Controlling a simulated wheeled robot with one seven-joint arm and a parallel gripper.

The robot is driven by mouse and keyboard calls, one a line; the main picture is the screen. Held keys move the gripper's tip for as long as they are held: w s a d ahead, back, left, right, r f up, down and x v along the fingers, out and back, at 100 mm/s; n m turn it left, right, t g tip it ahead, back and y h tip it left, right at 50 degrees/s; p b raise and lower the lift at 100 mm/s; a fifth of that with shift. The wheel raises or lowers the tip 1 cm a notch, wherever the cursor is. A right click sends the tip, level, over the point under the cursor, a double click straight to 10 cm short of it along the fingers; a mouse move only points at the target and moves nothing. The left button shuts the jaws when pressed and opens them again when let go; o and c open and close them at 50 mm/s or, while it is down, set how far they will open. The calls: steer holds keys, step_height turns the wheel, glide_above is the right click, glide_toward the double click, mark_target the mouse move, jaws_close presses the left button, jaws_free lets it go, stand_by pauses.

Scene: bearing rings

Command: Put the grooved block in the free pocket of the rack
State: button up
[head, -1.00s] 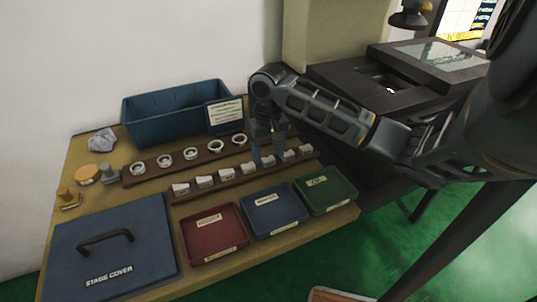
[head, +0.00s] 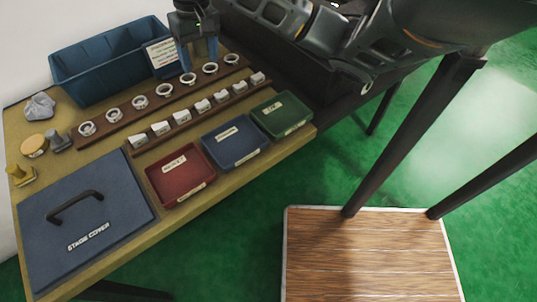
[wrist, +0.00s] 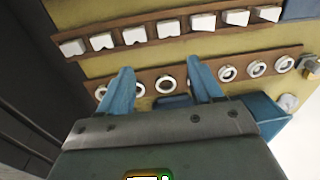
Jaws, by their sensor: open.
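A brown rack (head: 130,152) holds a row of several whitish blocks (head: 182,117); they also show along the top of the wrist view (wrist: 133,35). They are too small for me to tell which one is grooved, and I cannot make out a free pocket. A second brown rail (head: 100,137) behind it holds several metal rings (head: 139,102). My gripper (head: 198,56) is open, its blue fingers pointing down at the far side of the ring rail. In the wrist view the spread fingertips (wrist: 159,70) frame a ring (wrist: 166,85), with nothing held between them.
A blue bin (head: 75,72) and a label card (head: 162,55) stand behind the rails. Red (head: 202,180), blue (head: 240,158) and green (head: 287,124) trays lie in front. A blue stage cover (head: 125,220) fills the left front. Small loose items, including a grey fitting (head: 58,140), lie at left.

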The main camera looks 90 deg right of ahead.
steer(key=w+a+r+n+t+y, duration=0.15)
steer(key=w+a+t, duration=0.35)
steer(key=w+a, duration=0.6)
steer(key=w+a+r+n+t+y, duration=0.15)
steer(key=w+a+t, duration=0.25)
steer(key=w+a, duration=0.7)
steer(key=s+a+m+t, duration=0.2)
steer(key=s+a+t, duration=0.1)
steer(key=a, duration=0.7)
steer(key=s+a+f+t+h, duration=0.1)
steer(key=s+a+f+h, duration=0.2)
steer(key=s, duration=0.7)
steer(key=s+a+f+h, duration=0.1)
steer(key=s+a+f, duration=0.3)
steer(key=s, duration=0.6)
steer(key=s+d+r+n, duration=0.2)
steer(key=s+n, duration=0.2)
steer(key=s, duration=0.5)
steer(key=s+d+r+n, duration=0.3)
steer(key=s+n, duration=0.1)
steer(key=s, duration=0.5)
steer(key=shift+n+t+y, duration=0.3)
steer(key=shift+t+y, duration=0.1)
